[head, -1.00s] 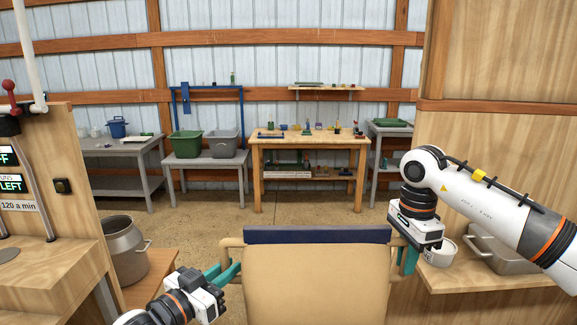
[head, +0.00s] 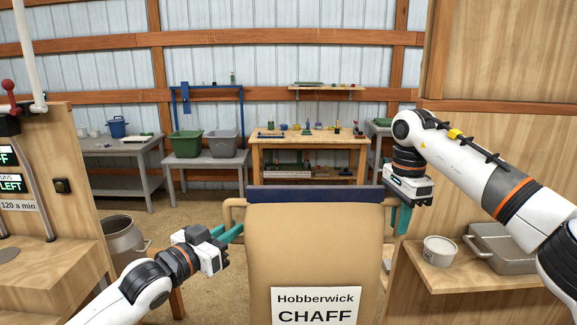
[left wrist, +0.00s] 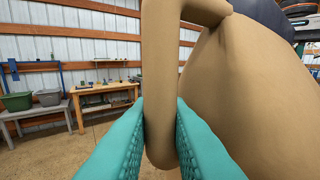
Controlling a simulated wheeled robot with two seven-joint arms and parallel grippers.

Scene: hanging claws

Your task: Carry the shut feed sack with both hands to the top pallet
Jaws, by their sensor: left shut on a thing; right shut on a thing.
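The tan feed sack (head: 315,245) hangs upright between my arms, with a dark blue band across its shut top and a white "Hobberwick CHAFF" label. My left gripper (head: 232,234) is at the sack's left side. In the left wrist view the teal fingers (left wrist: 160,125) are shut around the sack's looped handle (left wrist: 160,75). My right gripper (head: 400,220) is at the sack's upper right side, its teal fingers pointing down at the right handle, shut on it. The sack's lower end is out of view. No pallet can be made out.
A wooden shelf (head: 480,278) at right holds a white tub (head: 440,251) and a metal pan (head: 500,246). A metal pot (head: 122,240) stands at left beside a wooden counter (head: 50,262). A wooden workbench (head: 310,141) is at the back, with open floor before it.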

